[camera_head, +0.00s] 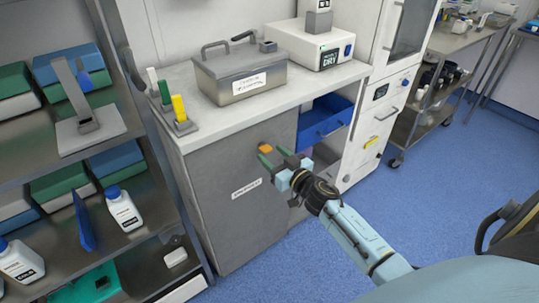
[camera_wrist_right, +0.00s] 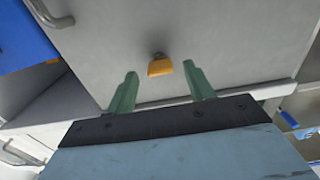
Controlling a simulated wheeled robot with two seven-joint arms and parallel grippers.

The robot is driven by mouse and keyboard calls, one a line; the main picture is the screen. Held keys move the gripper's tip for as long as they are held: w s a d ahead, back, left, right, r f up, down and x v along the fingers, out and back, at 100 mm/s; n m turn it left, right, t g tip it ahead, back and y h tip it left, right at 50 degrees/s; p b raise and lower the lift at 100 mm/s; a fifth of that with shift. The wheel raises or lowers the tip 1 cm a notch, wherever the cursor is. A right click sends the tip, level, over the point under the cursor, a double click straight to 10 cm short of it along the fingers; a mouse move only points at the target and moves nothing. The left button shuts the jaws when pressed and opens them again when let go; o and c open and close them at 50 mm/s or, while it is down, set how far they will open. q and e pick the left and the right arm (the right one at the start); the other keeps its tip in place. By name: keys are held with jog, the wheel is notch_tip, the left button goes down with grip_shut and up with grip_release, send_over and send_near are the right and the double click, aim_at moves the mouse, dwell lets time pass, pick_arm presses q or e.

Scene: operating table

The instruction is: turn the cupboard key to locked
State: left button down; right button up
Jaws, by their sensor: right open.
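The cupboard key is a small orange key (camera_head: 265,149) in the upper part of the grey cupboard door (camera_head: 232,210). In the right wrist view the orange key (camera_wrist_right: 159,68) sits on the pale door face, with a small metal lock above it. My right gripper (camera_head: 272,157) is in front of the door, close to the key. In the wrist view its two green fingers (camera_wrist_right: 160,72) are apart, with the key showing in line with the gap between them. They do not look closed on it. My left gripper is not in view.
The counter above holds a metal box (camera_head: 238,77) and a white device (camera_head: 310,45). A shelf unit with bottles (camera_head: 124,209) stands at left. Blue floor (camera_head: 300,262) is clear in front.

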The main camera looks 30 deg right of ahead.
aim_at(265, 148)
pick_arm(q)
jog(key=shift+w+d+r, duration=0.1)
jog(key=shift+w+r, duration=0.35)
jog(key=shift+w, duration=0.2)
pick_arm(e)
jog(key=shift+w, duration=1.1)
jog(key=c, duration=1)
